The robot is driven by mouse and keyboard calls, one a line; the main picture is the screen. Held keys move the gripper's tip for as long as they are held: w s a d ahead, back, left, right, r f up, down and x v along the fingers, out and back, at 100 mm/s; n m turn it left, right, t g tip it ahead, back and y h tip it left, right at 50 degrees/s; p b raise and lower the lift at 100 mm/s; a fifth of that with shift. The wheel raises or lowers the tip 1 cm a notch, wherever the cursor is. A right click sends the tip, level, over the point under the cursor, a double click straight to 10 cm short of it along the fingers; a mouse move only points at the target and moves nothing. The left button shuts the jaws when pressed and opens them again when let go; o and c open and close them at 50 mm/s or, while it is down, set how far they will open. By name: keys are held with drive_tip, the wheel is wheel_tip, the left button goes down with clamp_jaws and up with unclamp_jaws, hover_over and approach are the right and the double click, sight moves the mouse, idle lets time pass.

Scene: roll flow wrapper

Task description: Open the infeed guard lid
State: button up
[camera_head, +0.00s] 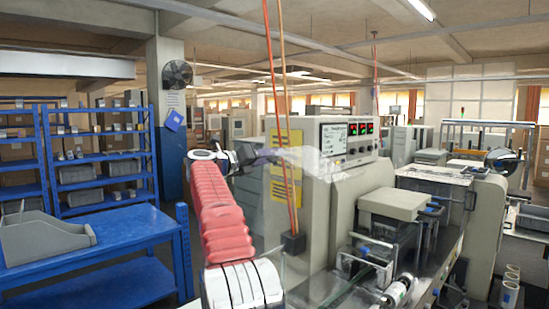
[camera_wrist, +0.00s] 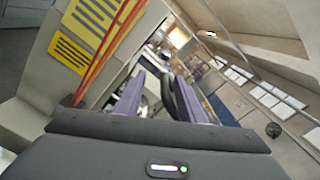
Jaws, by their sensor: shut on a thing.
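My gripper (camera_head: 262,159) is at the left side of the cream flow wrapper (camera_head: 318,215), in front of its yellow label. A clear, hazy panel (camera_head: 308,158), which looks like the infeed guard lid, stands by the gripper below the control screen. Its edges are hard to make out. In the wrist view my gripper's two purple fingers (camera_wrist: 160,92) are either side of a dark bar-like part (camera_wrist: 169,92), which looks like the lid's handle, and are shut on it. How far the lid is tilted cannot be told.
A cable box (camera_head: 293,244) with orange cords hanging from above is close to the right of my red-sleeved arm. A blue bench (camera_head: 100,243) with a grey bin is at the left, before blue shelves (camera_head: 98,150). The wrapper's conveyor is at the lower right.

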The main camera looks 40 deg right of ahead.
drive_tip(key=a, duration=1.2)
drive_tip(key=shift+w, duration=0.2)
